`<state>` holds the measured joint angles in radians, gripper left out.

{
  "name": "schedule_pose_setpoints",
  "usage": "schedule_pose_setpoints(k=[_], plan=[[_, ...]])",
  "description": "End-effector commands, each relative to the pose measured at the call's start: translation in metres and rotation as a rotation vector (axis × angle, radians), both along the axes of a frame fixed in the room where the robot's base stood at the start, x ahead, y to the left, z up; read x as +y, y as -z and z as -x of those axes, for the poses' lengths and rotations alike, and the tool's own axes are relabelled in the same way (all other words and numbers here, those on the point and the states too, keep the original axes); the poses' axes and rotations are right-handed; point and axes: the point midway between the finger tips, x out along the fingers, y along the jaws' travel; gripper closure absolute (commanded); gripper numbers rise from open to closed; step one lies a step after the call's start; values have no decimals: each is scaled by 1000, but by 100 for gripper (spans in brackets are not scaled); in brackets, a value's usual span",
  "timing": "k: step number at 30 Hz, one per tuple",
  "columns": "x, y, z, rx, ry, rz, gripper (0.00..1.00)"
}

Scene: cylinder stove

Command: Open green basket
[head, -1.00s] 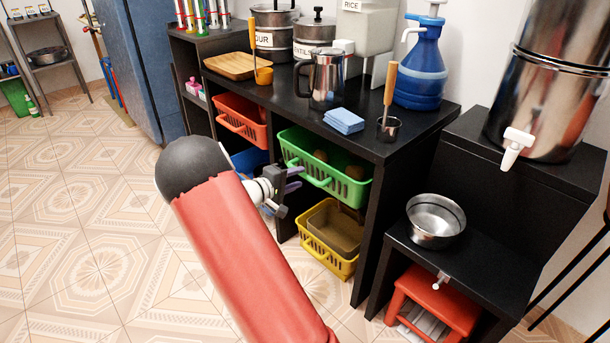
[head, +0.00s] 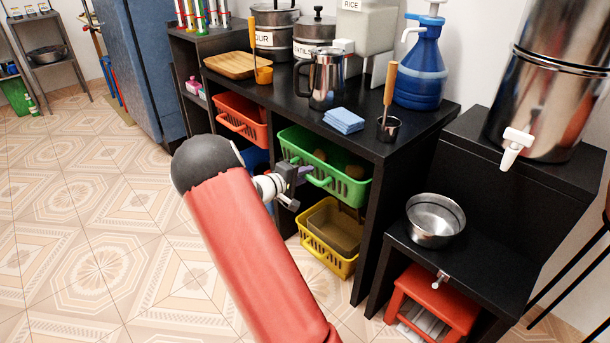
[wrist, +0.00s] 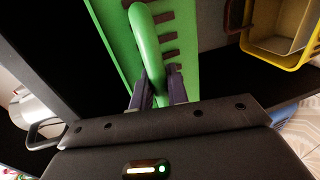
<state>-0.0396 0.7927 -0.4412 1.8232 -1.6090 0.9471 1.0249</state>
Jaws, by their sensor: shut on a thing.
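The green basket (head: 345,186) sits in the upper right compartment of the black shelf, with round brown items inside it. Its front carries a green handle (wrist: 148,48). In the wrist view my gripper (wrist: 158,88) has its two dark fingers on either side of this handle, shut on it. In the head view my gripper (head: 299,176) is at the left part of the basket's front, partly hidden by my own arm. The basket's front is about at the shelf's front edge.
A red-orange basket (head: 242,128) is to the left and a yellow basket (head: 330,250) is below. A metal bowl (head: 435,218) stands on the low black stand at right. The tiled floor in front of the shelf is clear.

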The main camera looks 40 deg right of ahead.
Motion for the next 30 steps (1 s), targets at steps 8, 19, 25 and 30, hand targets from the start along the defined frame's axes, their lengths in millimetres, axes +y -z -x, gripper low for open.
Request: schedule_pose_setpoints(k=[8, 19, 25, 30], plan=[[4, 1, 0, 0, -1, -1, 100], [65, 5, 5, -2, -4, -3, 100], [117, 4, 9, 0, -5, -3, 100], [157, 3, 12, 2, -3, -2, 100]])
